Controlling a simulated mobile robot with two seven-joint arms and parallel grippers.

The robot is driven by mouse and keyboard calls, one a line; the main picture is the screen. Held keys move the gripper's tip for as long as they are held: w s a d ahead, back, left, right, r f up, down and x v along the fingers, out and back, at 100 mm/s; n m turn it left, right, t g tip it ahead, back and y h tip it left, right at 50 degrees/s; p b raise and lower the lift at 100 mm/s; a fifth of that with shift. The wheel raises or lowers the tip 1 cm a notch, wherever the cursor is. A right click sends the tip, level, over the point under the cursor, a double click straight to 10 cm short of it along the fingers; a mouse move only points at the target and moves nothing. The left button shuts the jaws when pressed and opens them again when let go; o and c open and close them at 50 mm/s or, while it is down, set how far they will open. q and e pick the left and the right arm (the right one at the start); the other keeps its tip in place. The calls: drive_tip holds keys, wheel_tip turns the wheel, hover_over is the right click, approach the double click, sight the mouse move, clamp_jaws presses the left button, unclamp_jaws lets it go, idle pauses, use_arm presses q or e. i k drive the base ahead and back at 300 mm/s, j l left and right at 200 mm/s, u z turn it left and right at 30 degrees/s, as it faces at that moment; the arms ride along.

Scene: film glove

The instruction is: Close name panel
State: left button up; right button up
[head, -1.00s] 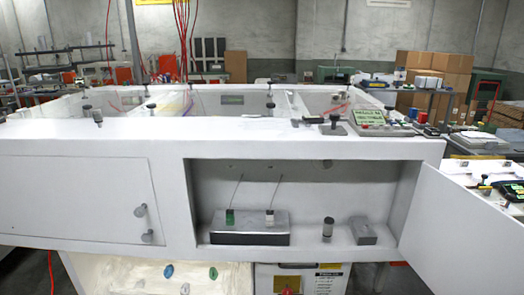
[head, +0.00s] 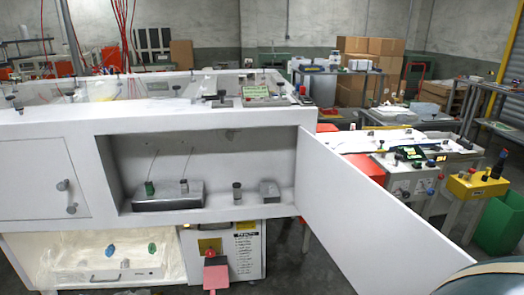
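A white hinged panel (head: 375,205) stands wide open at the right end of the long white cabinet (head: 210,132). It swings out toward me and to the right, with its hinge side at the right edge of the cabinet's opening. The open compartment holds a grey metal box (head: 168,197), a small dark-topped cylinder (head: 237,191) and a small grey block (head: 269,192). A second white panel (head: 35,180) with two round knobs is shut flat at the left. Neither of my grippers shows in the head view.
A rounded dark part, probably of my arm, covers the bottom right corner near the panel's free end. A red stool-like object (head: 216,275) stands below the cabinet. A yellow control box (head: 478,187) and a green bin (head: 503,222) stand at right. Grey floor shows below the panel.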

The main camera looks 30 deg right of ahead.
sight(382, 247)
drive_tip(key=k+l+u, duration=0.1)
drive_tip(key=k+l, duration=0.75)
drive_tip(key=l, duration=0.2)
drive_tip(key=k+l, duration=0.15)
drive_tip(key=l, duration=0.25)
drive_tip(key=k+l, duration=0.15)
drive_tip(key=l, duration=0.75)
drive_tip(key=k+l+u, duration=0.1)
drive_tip(key=l, duration=0.45)
